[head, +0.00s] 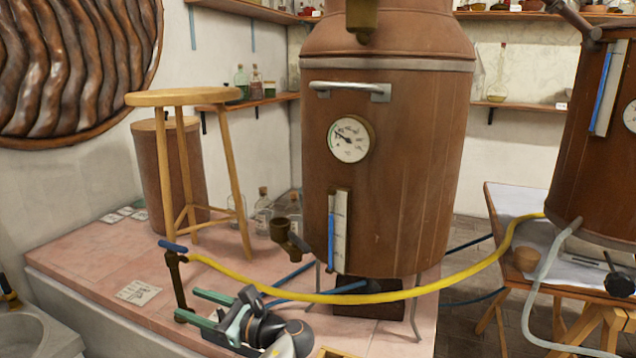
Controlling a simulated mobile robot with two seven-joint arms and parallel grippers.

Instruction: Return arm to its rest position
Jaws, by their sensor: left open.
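My left gripper (188,306) is in the lower left of the head view, low over the pink tiled bench. Its two green fingers are apart and point left, with nothing visible between them. A dark upright pipe with a blue lever (173,246) on top stands just left of the fingertips; I cannot tell whether they touch it. My right gripper is not in view.
A large copper boiler (390,170) with a dial stands behind my gripper. A yellow hose (370,297) crosses just above the gripper area to the right-hand vessel (590,150). A wooden stool (180,97) stands on the pink bench (80,265).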

